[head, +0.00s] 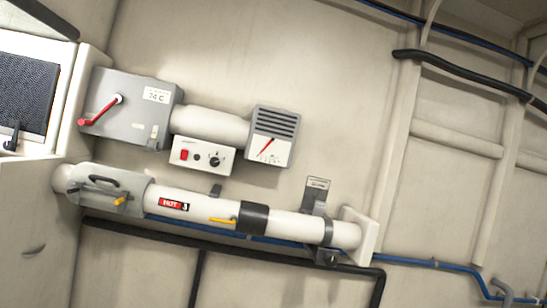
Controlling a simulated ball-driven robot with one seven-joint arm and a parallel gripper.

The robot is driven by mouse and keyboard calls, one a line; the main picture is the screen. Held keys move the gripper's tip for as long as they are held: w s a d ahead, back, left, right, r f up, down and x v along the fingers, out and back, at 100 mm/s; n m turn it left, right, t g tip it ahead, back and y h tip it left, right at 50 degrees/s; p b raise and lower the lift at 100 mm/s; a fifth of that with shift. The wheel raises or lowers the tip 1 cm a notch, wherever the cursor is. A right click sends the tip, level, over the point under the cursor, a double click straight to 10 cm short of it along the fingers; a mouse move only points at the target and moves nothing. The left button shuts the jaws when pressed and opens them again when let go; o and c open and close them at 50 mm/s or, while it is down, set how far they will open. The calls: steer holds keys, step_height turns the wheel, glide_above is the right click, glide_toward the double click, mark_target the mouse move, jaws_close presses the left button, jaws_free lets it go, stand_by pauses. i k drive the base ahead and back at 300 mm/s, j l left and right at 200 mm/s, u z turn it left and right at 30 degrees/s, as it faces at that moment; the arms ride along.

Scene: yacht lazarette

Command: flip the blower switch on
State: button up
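A small white switch box (198,167) is mounted on the wall, left of centre in the head view. It carries a red rocker switch (184,155) at its left, a small dark round part in the middle and a black knob (215,162) at its right. I take the red rocker for the blower switch; no readable label confirms this, and its on or off position cannot be told. My gripper is not in view.
Above the switch box are a grey box (138,127) with a red lever (101,110), a white duct (209,126) and a vented gauge (271,136). Below runs a white pipe (290,222) marked HOT, with yellow levers. Black and blue hoses run along the wall.

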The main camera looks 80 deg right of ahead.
mark_target(183, 154)
steer(key=z, duration=1.85)
